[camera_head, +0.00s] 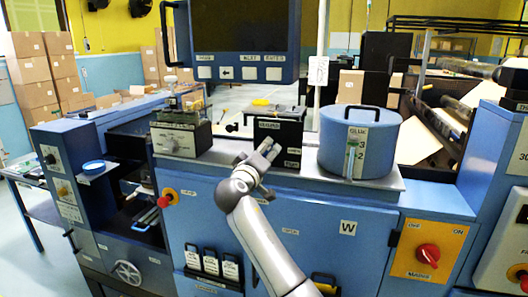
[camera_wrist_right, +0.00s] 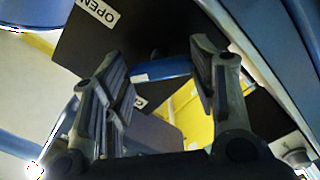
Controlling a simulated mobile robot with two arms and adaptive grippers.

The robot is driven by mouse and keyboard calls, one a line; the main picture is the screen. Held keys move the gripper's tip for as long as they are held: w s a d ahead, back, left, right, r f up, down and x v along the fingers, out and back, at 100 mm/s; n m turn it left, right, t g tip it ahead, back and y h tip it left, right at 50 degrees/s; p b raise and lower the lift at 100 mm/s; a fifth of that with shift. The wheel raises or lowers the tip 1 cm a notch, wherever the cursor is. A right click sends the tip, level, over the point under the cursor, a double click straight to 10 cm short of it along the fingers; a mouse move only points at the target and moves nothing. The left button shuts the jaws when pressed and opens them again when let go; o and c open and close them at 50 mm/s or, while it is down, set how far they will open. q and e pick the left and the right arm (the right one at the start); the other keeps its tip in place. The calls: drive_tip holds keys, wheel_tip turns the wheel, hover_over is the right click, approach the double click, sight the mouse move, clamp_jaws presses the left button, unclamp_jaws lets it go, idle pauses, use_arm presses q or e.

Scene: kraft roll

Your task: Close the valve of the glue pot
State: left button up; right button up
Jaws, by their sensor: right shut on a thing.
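The blue, round glue pot (camera_head: 360,143) stands on the machine top with a black lid handle and a GLUE label. To its left is a black valve box (camera_head: 288,131) with white labels. My right gripper (camera_head: 267,148) is in front of this box. In the right wrist view, a blue valve lever (camera_wrist_right: 165,69) lies between the fingers of my right gripper (camera_wrist_right: 162,82), which is shut on it. The dark panel there bears an OPEN label (camera_wrist_right: 100,12). The lever is hidden by the gripper in the head view. My left gripper is not in view.
A grey-green device (camera_head: 182,137) stands left of the valve box. A monitor (camera_head: 243,40) hangs above. A red knob on a yellow plate (camera_head: 427,254) is at lower right. Small black-handled holders (camera_head: 210,264) are on the machine front.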

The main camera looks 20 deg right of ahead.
drive_tip(key=n+p, duration=0.2)
drive_tip(key=n, duration=0.1)
drive_tip(key=shift+r+n, duration=0.15)
drive_tip(key=shift+n, duration=0.25)
drive_tip(key=shift+n+p, duration=1.15)
drive_tip(key=shift+n, duration=0.65)
drive_tip(key=shift+f, duration=0.2)
drive_tip(key=o, duration=1)
drive_tip(key=v, duration=1.2)
